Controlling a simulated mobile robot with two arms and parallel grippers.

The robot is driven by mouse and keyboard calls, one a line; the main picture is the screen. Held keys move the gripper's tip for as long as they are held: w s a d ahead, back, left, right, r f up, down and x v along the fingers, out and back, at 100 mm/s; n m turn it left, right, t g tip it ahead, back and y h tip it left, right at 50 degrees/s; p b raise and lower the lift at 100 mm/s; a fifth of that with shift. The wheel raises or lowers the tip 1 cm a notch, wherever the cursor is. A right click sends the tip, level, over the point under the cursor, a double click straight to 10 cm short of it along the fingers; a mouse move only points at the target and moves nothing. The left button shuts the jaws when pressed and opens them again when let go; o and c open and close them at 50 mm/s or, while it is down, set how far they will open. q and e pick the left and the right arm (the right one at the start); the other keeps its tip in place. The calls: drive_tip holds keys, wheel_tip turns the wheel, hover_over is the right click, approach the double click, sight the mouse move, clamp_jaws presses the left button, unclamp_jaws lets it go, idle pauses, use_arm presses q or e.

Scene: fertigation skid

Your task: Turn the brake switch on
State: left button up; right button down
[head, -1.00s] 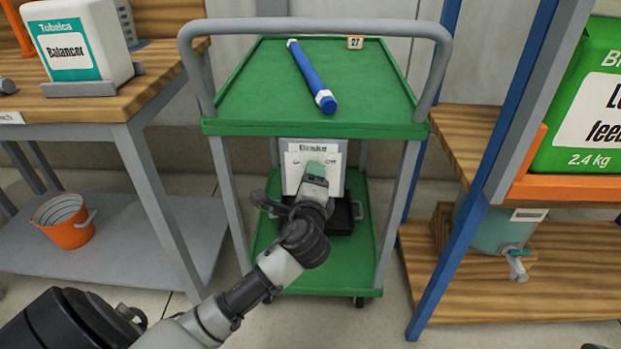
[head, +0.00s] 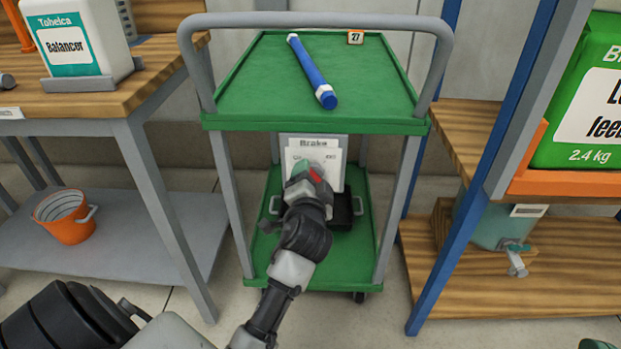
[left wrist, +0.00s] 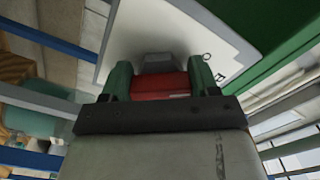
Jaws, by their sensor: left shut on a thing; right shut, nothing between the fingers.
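The brake switch panel (head: 333,165) is a white plate labelled "Brake", upright below the top deck of the green cart. My left gripper (head: 310,174) is in front of it and hides its middle. The gripper is shut on a red switch part (head: 317,174). In the left wrist view the red switch part (left wrist: 160,85) sits between the two green fingers, with a grey block behind it against the white panel (left wrist: 190,30). Which marking the switch points to is unclear. A teal sliver at the bottom right edge looks like my right gripper (head: 595,344), mostly out of frame.
The green cart (head: 240,125) has a grey handle above and carries a blue tube (head: 308,68) and a "27" tag (head: 355,38). A black box (head: 345,212) is on its lower deck. A bench stands left, with an orange bucket (head: 64,216) below; a blue-posted shelf stands right.

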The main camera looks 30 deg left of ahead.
use_arm(q)
drive_tip(key=shift+f+n, duration=0.15)
drive_tip(key=shift+n, duration=0.75)
drive_tip(key=o, duration=0.9)
